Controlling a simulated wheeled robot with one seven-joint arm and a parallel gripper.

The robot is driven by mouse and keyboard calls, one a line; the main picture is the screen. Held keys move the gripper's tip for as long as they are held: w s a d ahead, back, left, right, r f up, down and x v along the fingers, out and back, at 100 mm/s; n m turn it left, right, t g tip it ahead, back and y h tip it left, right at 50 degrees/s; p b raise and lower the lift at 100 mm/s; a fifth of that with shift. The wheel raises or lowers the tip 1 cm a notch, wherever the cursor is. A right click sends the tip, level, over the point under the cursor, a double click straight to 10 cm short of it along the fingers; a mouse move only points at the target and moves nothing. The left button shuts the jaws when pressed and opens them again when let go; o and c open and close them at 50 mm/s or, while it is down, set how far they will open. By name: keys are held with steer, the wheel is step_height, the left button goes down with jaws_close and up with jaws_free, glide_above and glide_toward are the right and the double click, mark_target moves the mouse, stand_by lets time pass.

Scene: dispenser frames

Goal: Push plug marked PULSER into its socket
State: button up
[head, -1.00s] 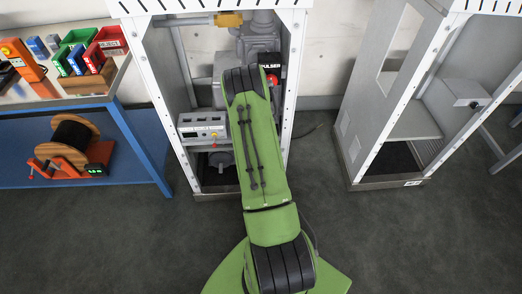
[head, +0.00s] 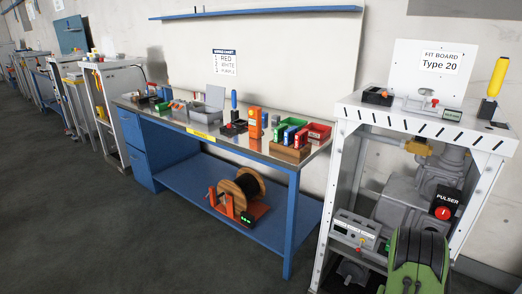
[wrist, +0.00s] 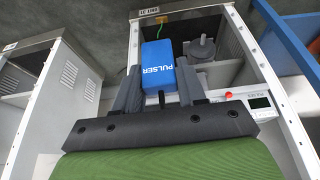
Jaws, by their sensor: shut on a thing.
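A blue plug (wrist: 158,66) with white PULSER lettering is in the wrist view, between the two dark fingers of my gripper (wrist: 158,82). The fingers are shut on it. In the head view a black plate (head: 446,205) marked PULSER, with a red round part (head: 442,213), is inside the white-framed cabinet (head: 335,190) at the right. My green arm reaches in front of that cabinet and my gripper is hidden there. I cannot make out the socket opening.
A grey instrument box (head: 356,229) sits low in the cabinet and also shows in the wrist view (wrist: 262,103) with a red button. The blue workbench (head: 225,145) with several bins and a cable reel (head: 240,190) stands to the left. Floor in front is clear.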

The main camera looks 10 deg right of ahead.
steer(key=w+a+r+n+t+y, duration=0.1)
steer(key=w+a+r+n, duration=0.15)
steer(key=a, duration=0.65)
steer(key=w+a+r+n+y, duration=0.1)
steer(key=w+a+r+n, duration=0.2)
steer(key=a, duration=0.5)
steer(key=s+a+r+n+y, duration=0.15)
steer(key=a+r+n, duration=0.35)
steer(key=a, duration=1)
step_height(320, 180, up, 6)
steer(key=s+m+p, duration=0.1)
steer(key=s+p, duration=0.1)
steer(key=p, duration=1.1)
steer(key=shift+f, duration=0.1)
